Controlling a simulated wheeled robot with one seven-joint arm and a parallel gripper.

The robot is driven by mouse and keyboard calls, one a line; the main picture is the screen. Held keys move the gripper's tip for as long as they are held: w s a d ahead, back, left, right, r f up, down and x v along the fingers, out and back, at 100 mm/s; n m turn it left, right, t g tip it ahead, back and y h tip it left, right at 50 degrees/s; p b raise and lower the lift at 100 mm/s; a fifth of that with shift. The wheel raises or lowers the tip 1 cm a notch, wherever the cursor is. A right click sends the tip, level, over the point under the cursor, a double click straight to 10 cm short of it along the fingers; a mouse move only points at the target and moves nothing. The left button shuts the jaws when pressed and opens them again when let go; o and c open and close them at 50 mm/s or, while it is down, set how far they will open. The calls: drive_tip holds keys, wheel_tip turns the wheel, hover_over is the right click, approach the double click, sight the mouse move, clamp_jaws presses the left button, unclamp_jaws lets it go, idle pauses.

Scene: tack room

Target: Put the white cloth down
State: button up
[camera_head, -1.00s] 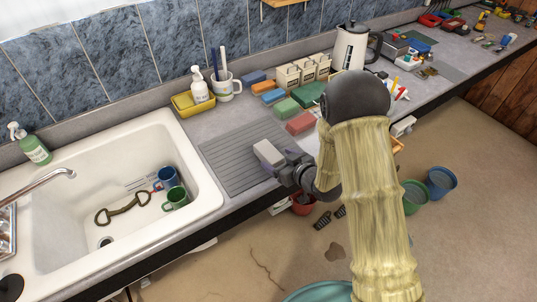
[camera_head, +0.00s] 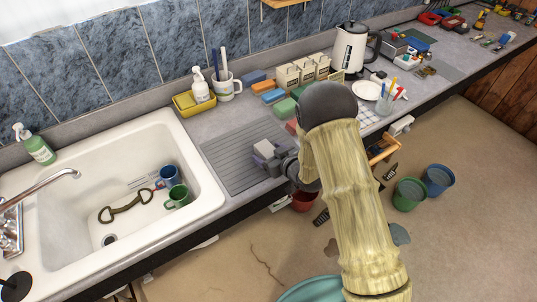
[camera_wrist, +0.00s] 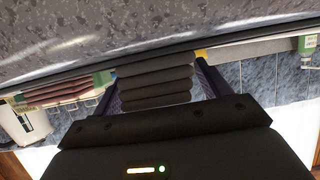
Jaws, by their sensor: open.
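The white cloth (camera_head: 264,148) shows in the head view as a small pale folded block at the grey ridged drying mat (camera_head: 227,167), right of the sink. My gripper (camera_head: 271,155) is at the cloth, with its purplish fingers beside it; my wrist covers part of this spot. In the wrist view, a folded stack of layers, the cloth (camera_wrist: 155,82), looks dark in shadow and sits between the two spread fingers of my gripper (camera_wrist: 153,72). The jaws are open. I cannot tell whether a finger still touches the cloth.
The sink (camera_head: 75,215) at left holds two mugs and a bit. A yellow tray (camera_head: 190,104), a white mug (camera_head: 224,90) and coloured blocks stand behind the mat. A kettle (camera_head: 350,48) and a white plate (camera_head: 366,90) are farther right. The mat's left part is bare.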

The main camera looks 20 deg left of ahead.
sight(269, 152)
drive_tip(key=c, duration=1.2)
drive_tip(key=shift+o, duration=0.2)
wheel_tip(269, 152, up, 10)
drive_tip(key=shift+b, duration=1.15)
